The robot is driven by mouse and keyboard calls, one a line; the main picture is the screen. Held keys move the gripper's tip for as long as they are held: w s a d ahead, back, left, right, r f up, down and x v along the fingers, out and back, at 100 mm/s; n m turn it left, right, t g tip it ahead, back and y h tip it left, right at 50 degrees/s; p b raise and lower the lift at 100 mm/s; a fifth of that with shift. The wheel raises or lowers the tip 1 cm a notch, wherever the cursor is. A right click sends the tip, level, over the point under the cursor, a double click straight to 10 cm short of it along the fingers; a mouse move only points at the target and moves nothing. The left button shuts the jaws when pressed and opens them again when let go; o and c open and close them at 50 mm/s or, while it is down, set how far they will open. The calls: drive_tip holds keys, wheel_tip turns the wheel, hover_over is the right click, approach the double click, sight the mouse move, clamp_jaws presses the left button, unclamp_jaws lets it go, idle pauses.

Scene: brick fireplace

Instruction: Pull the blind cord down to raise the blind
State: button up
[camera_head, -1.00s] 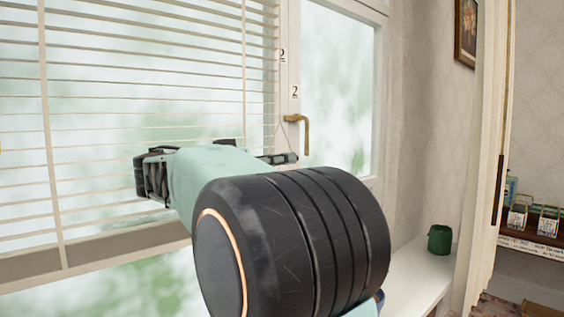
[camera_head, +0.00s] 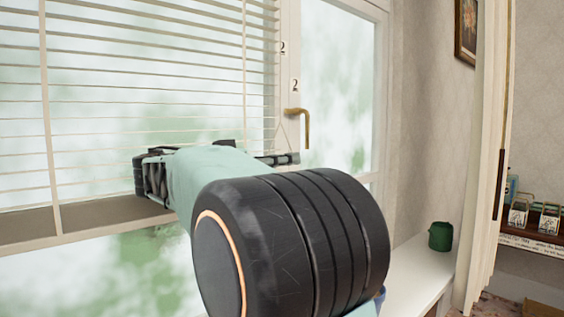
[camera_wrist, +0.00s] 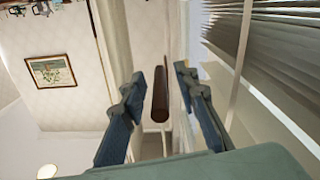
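The white slatted blind (camera_head: 150,87) covers the upper left part of the window, and its bottom rail (camera_head: 25,225) hangs above clear glass. The thin blind cord (camera_head: 279,132) runs down beside the window frame to my gripper (camera_head: 283,159). In the wrist view, a dark brown cylinder, seemingly the cord's pull (camera_wrist: 160,95), sits between the fingertips of my gripper (camera_wrist: 158,82). The fingers are partly closed around it. Narrow gaps seem to show beside it, so finger contact is not clear. My arm hides part of the blind in the head view.
A brass window handle (camera_head: 304,125) is just above and right of my gripper. A green cup (camera_head: 440,236) stands on the white sill (camera_head: 410,265). A cream curtain (camera_head: 482,170) hangs at the right, with a shelf of small boxes beyond.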

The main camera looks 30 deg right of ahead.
drive_tip(key=s+a, duration=0.1)
drive_tip(key=a, duration=1)
drive_tip(key=shift+s+a, duration=0.3)
drive_tip(key=shift+a, duration=0.1)
